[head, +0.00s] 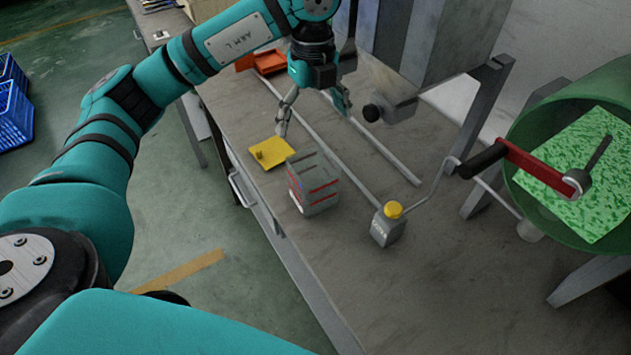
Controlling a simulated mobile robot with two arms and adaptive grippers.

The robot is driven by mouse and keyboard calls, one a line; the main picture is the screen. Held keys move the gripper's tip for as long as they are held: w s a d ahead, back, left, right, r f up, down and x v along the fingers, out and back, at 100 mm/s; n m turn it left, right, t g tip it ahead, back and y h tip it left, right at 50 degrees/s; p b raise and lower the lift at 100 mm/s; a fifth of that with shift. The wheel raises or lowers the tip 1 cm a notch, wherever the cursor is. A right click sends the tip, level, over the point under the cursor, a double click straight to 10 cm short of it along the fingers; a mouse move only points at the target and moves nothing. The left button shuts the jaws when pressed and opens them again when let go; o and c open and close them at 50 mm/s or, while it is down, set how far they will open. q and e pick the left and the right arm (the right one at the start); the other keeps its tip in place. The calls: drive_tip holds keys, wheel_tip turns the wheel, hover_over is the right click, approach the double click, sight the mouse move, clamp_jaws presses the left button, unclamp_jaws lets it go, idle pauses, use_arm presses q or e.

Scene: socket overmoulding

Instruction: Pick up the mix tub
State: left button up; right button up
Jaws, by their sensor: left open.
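A grey, box-shaped tub with red lines on its sides (316,186) stands on the bench near its front edge; it looks like the mix tub, though I cannot read its label. My left gripper (313,118) is open and empty, pointing down over the bench with its fingers spread wide. It is behind the tub and apart from it, above the two rails. My right gripper is not in view.
A yellow square plate (271,151) lies just behind the tub. Two metal rails (376,152) run along the bench (440,285). A yellow-capped block (387,224), red-handled crank (525,165) and green drum (535,115) are on the right. An orange tray (268,62) lies at the back.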

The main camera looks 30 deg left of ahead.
use_arm(q)
wheel_tip(320, 180, down, 6)
drive_tip(key=p, duration=0.3)
approach(313, 164)
drive_tip(key=s+d+f, duration=0.2)
drive_tip(key=s+f, duration=0.2)
drive_tip(key=shift+s+d+f, duration=0.15)
drive_tip(key=shift+d+f, duration=0.05)
drive_tip(key=shift+f, duration=0.1)
drive_tip(key=c, duration=1.3)
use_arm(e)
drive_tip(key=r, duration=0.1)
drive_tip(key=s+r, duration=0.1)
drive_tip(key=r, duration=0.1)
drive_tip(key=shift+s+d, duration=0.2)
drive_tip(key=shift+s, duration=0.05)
